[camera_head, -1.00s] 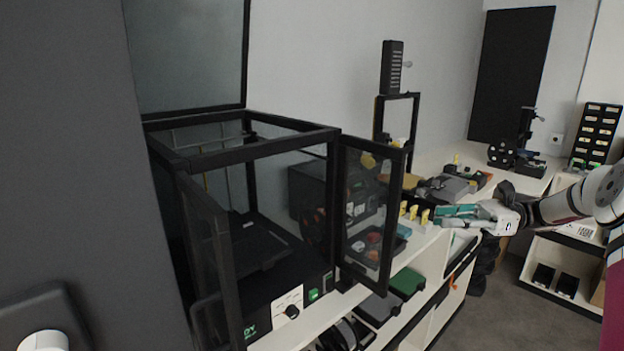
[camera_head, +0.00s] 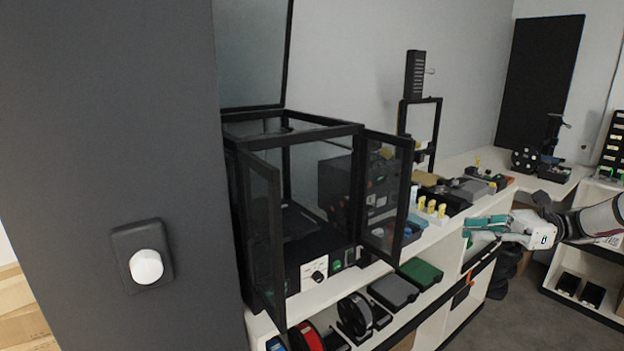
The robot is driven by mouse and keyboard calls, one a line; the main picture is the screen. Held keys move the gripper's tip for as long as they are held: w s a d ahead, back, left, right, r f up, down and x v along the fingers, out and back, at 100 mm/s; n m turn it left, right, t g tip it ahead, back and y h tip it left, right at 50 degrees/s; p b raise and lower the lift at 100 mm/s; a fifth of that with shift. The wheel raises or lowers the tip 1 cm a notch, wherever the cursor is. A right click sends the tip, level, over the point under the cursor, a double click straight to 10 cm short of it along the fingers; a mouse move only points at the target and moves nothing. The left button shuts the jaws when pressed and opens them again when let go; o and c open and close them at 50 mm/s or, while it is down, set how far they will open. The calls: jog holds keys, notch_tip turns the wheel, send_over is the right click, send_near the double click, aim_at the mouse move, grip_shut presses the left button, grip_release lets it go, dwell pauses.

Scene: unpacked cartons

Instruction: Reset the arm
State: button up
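My gripper (camera_head: 474,231) is at the right of the head view, in front of the long white counter. Its teal fingers point left and stand apart, with nothing seen between them. My arm (camera_head: 590,222) reaches in from the right edge, roughly level.
A black-framed 3D printer enclosure (camera_head: 262,146) stands on the counter with its front doors open toward me. Small yellow-topped bottles (camera_head: 431,206) stand left of my gripper. A grey wall (camera_head: 100,120) with a white knob (camera_head: 146,266) fills the left. Grey floor (camera_head: 520,315) is clear at lower right.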

jog(key=s+a+r+n+g+h, duration=0.1)
jog(key=s+a+r+n+h, duration=0.15)
jog(key=s+a+h, duration=0.45)
jog(key=s+a+r+n+g+h, duration=0.15)
jog(key=s+a+n, duration=0.25)
jog(key=a, duration=0.4)
jog(key=s+n+t+h, duration=0.7)
jog(key=s+n+h, duration=0.2)
jog(key=s, duration=1)
jog(key=n, duration=0.2)
jog(key=shift+s+f+n, duration=0.25)
jog(key=shift+f+n, duration=0.1)
jog(key=shift+d, duration=0.15)
